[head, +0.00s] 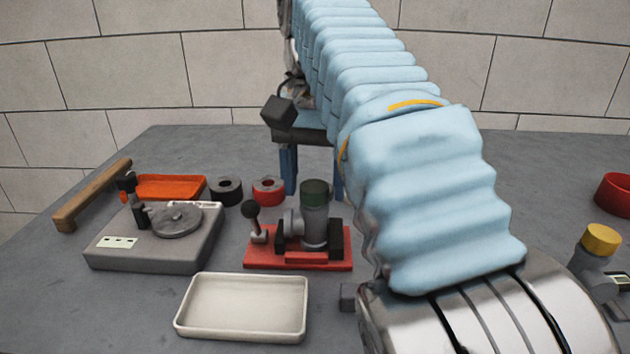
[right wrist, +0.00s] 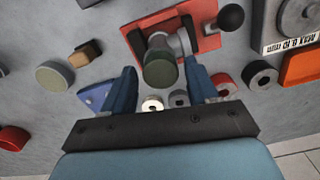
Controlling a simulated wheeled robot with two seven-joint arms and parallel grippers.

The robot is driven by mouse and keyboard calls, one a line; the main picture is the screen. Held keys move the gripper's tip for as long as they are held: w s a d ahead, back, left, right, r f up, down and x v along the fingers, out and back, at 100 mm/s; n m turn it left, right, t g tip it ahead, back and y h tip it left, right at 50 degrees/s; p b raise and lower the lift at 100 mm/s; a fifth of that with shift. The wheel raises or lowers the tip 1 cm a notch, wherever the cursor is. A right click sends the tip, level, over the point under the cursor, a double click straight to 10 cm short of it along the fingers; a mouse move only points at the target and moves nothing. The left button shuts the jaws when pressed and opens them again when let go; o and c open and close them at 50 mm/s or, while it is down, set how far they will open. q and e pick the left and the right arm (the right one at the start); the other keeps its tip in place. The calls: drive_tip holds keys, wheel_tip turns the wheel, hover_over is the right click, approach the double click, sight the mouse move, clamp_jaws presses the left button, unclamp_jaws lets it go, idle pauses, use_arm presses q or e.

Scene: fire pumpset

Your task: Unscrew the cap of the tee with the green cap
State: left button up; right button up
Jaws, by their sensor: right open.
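The tee with the green cap (head: 314,230) stands upright in a red clamp fixture (head: 298,258) on the grey table. Its dark green cap (head: 314,192) faces up; the cap also shows in the right wrist view (right wrist: 160,73). My right gripper (head: 313,188) hangs just behind the tee, fingers pointing down. In the right wrist view, the open blue fingers of my right gripper (right wrist: 160,78) appear on either side of the cap, with gaps and no visible contact. My left gripper is not in view.
A white tray (head: 243,334) lies in front. A grey device (head: 110,264) with a round plate, an orange tray (head: 150,187) and a wooden bar (head: 95,197) are left. Black (head: 226,191) and red (head: 268,190) rings stand behind the fixture. A yellow-capped part (head: 601,240) is right.

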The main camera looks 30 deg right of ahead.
drive_tip(key=m, duration=0.4)
drive_tip(key=m+p, duration=0.1)
drive_tip(key=m, duration=0.3)
drive_tip(key=shift+r, duration=0.1)
drive_tip(key=m+p, duration=0.1)
drive_tip(key=m, duration=0.3)
drive_tip(key=shift+r+m+p, duration=0.1)
drive_tip(key=shift+m+p, duration=0.35)
drive_tip(key=shift+m, duration=0.35)
drive_tip(key=shift+m+p, duration=0.35)
drive_tip(key=shift+m, duration=0.85)
drive_tip(key=shift+f, duration=0.2)
